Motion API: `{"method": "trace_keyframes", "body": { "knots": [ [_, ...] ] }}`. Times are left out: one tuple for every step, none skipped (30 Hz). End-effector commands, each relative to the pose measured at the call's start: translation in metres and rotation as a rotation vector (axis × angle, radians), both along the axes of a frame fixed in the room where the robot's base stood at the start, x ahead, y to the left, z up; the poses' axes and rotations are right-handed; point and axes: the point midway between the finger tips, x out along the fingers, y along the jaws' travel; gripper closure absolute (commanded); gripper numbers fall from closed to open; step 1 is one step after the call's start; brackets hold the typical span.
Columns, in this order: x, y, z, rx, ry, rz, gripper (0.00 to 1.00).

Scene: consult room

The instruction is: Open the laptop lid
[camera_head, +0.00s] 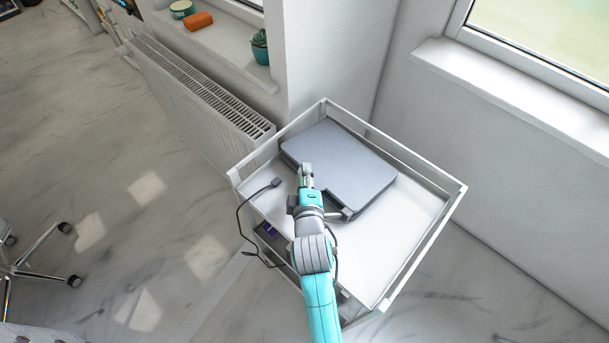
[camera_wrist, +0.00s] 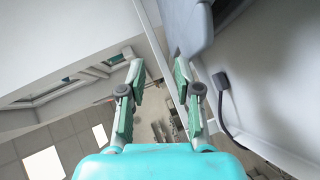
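The laptop (camera_head: 345,165) is a dark grey slab with its lid closed, lying flat on the white trolley's top tray. It also shows in the wrist view (camera_wrist: 186,24) at the top, beyond the right finger. My gripper (camera_head: 306,172) appears over the laptop's near left edge in the head view and hides part of that edge. In the wrist view my gripper (camera_wrist: 160,66) has its two green-padded fingers spread with nothing between them. I cannot tell whether a finger touches the laptop.
The white trolley (camera_head: 424,247) has a raised rim and stands in a wall corner. A black cable with a plug (camera_head: 276,181) lies at the tray's left side and hangs over the rim. A radiator (camera_head: 190,95) is at the left. Bare tray surface lies right of my arm.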

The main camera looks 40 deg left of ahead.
Motion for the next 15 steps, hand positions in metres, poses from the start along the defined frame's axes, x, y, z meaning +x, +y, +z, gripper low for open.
{"method": "trace_keyframes", "body": {
  "knots": [
    [-0.001,-0.001,0.0,0.0,0.0,0.0,0.67],
    [-0.002,-0.002,0.0,-0.001,0.001,0.0,0.67],
    [-0.005,-0.004,0.0,-0.001,0.001,0.0,0.67],
    [-0.007,-0.006,0.001,-0.001,0.002,0.0,0.67],
    [-0.009,-0.009,0.002,-0.001,0.001,0.0,0.67],
    [-0.014,-0.012,0.003,-0.001,0.0,0.0,0.67],
    [-0.017,-0.016,0.005,-0.001,0.0,0.0,0.67],
    [-0.021,-0.019,0.006,-0.001,0.0,0.0,0.67],
    [-0.027,-0.024,0.008,-0.001,-0.001,0.0,0.67],
    [-0.031,-0.028,0.009,-0.001,0.0,0.0,0.67],
    [-0.036,-0.032,0.011,-0.001,0.0,0.0,0.67],
    [-0.042,-0.038,0.013,-0.001,0.002,0.0,0.67],
    [-0.046,-0.042,0.014,-0.001,0.001,0.001,0.67],
    [-0.05,-0.045,0.016,-0.001,0.001,0.001,0.67],
    [-0.056,-0.05,0.017,-0.001,0.001,0.001,0.67]
  ]
}}
